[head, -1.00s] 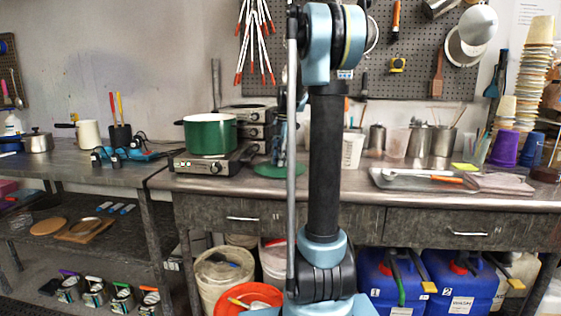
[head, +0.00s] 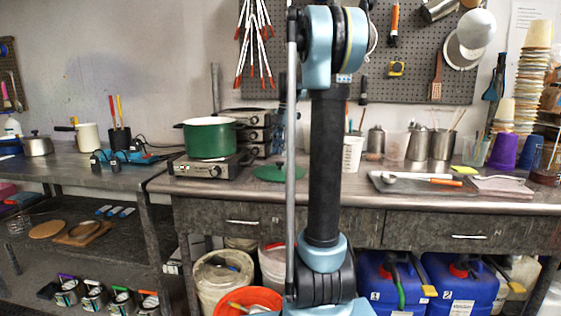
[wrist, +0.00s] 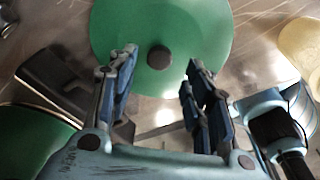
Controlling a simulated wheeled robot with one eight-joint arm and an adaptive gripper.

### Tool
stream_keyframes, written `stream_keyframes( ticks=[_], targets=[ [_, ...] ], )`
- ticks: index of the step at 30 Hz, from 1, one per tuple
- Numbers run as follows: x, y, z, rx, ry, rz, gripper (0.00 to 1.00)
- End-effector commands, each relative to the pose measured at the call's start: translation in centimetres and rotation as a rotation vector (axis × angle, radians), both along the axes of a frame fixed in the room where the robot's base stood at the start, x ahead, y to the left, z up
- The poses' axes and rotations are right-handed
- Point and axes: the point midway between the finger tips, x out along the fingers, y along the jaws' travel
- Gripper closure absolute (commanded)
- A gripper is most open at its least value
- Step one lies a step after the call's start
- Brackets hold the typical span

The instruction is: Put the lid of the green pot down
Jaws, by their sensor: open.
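The green pot (head: 207,140) stands uncovered on a hot plate on the metal bench in the head view. Its round green lid (head: 268,173) lies on the bench to the right of the hot plate, partly hidden by my arm. In the wrist view the lid (wrist: 205,35) lies flat with its dark knob (wrist: 159,57) up. My gripper (wrist: 162,60) is open and empty above the lid, with its fingers apart on either side of the knob in the picture. My gripper is mostly hidden behind my arm in the head view. The pot's edge (wrist: 30,140) shows at lower left.
The hot plate (head: 212,168) is left of the lid. Steel cups and a white container (head: 352,153) stand behind and to the right. A metal tray (head: 400,186) with a ladle lies further right. Blue jugs (head: 462,283) and buckets are under the bench.

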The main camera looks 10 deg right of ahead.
Motion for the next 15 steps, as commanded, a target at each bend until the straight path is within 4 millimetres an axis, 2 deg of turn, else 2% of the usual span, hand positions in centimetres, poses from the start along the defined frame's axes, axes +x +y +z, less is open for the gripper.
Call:
stream_keyframes(
  ticks=[6, 10, 15],
  targets=[
    [0.3, -0.5, 3.8, 0.0, 0.0, 0.001, 0.54],
    [0.4, -0.7, 5.3, 0.0, 0.0, 0.001, 0.54],
    [0.4, -0.8, 6.1, 0.0, 0.0, 0.001, 0.54]
  ],
)
